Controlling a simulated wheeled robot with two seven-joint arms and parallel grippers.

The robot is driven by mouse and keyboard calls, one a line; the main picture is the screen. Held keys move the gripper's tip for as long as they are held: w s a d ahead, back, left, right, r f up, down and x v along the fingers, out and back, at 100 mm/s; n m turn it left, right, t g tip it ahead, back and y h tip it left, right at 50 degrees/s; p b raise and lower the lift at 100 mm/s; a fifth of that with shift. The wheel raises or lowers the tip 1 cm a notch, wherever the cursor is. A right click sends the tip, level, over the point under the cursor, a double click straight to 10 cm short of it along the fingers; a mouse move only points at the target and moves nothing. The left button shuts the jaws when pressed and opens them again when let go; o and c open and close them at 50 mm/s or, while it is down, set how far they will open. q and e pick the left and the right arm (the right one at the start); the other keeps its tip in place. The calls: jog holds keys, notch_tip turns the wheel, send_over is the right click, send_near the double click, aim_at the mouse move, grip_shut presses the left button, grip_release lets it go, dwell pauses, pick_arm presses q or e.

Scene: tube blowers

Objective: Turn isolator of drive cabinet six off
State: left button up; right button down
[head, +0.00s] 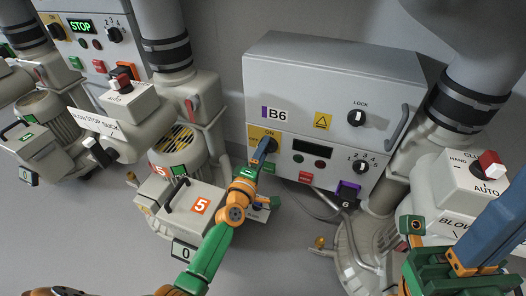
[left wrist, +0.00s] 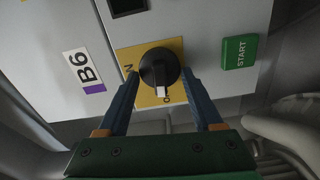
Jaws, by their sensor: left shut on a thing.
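The drive cabinet marked B6 (head: 300,80) is grey and stands in the middle of the head view. Its isolator is a black round knob (left wrist: 159,68) on a yellow plate (left wrist: 135,58). My left gripper (head: 264,150) is at this knob, its two blue fingers shut on the knob from both sides in the left wrist view. The knob's white mark points down in that view, toward a partly covered label that starts with O; the ON label is at the plate's left. My right gripper (head: 490,235) is at the lower right; its fingertips are cut off.
A green START button (left wrist: 239,51) sits close beside the isolator. The cabinet front also has a LOCK knob (head: 356,117), a numbered selector (head: 361,167) and a handle (head: 398,126). A blower marked 5 (head: 180,200) stands left of my left arm.

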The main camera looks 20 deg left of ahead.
pick_arm(q)
jog(key=shift+f+n, duration=0.1)
jog(key=shift+n, duration=0.4)
dwell(0.3)
jog(key=o, duration=1.4)
jog(key=shift+c, duration=0.2)
